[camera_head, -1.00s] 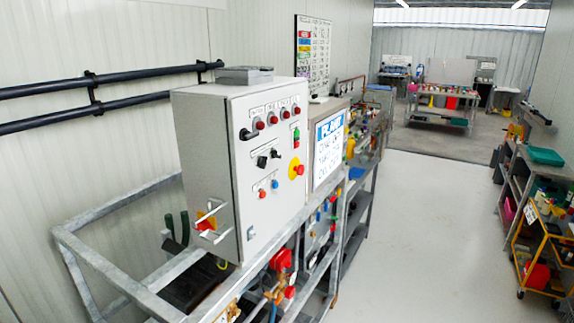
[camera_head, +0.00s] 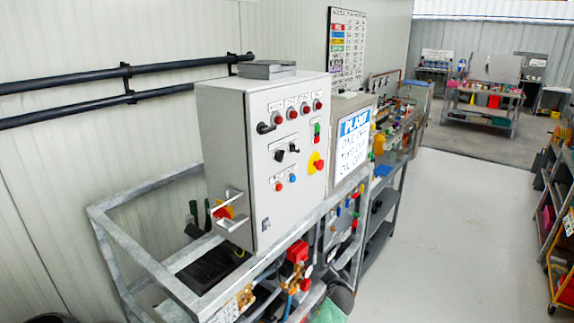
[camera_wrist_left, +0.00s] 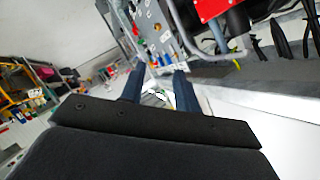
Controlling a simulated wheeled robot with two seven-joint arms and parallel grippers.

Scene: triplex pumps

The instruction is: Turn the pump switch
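The grey control cabinet (camera_head: 225,140) stands on a metal frame in the head view. Its front carries two black rotary knobs (camera_head: 279,156), a black handle (camera_head: 263,128), red, green and blue buttons, and a red emergency button on yellow (camera_head: 318,165). A red-and-yellow switch (camera_head: 224,211) sits on its left side, partly behind pale bars. I cannot tell which is the pump switch. In the left wrist view, my left gripper (camera_wrist_left: 160,72) has two dark blue fingers apart, with nothing visibly held. I cannot make it out clearly in the head view. My right gripper is not visible.
A galvanised frame (camera_head: 134,250) with pipes and a red fitting (camera_head: 297,252) surrounds the cabinet base. Black rails (camera_head: 125,80) run along the left wall. A white sign (camera_head: 352,146) stands right of the cabinet.

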